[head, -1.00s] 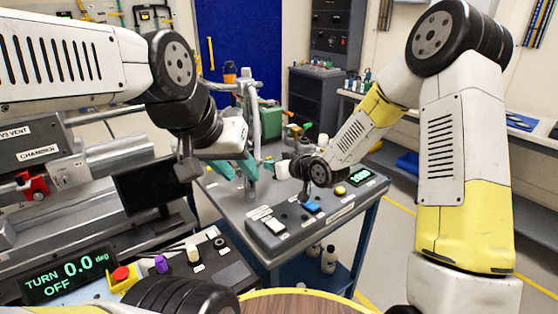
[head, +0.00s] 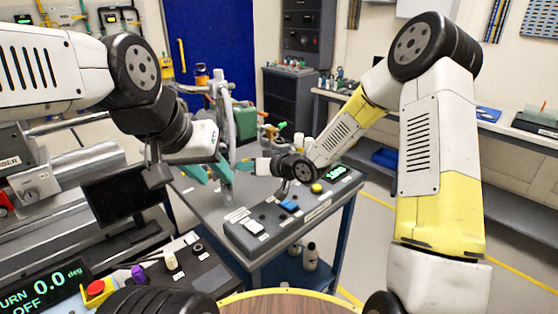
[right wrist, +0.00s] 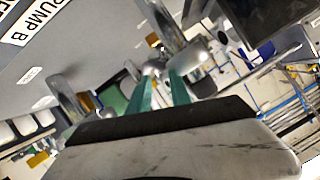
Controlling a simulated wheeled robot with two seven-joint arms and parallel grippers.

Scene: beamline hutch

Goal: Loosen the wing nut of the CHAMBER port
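A label cut off to "BER" (head: 10,161) is at the left edge of the head view, above a grey block with a small round fitting (head: 30,193). I cannot make out a wing nut for certain. My left gripper (head: 208,172) has its teal fingers spread apart beside the metal post (head: 219,95) on the trolley. My right gripper (head: 252,164) is just right of that post, its fingertips small and partly hidden. In the right wrist view its teal fingers (right wrist: 161,88) stand apart, with shiny metal fittings (right wrist: 152,68) just beyond them. I see nothing clearly held.
The grey trolley (head: 275,243) carries a switch panel with a blue button (head: 289,206) and a yellow button (head: 316,188). A black monitor (head: 120,198) and a console with a red knob (head: 96,288) stand at left. A "PUMP B" label (right wrist: 35,25) shows in the right wrist view.

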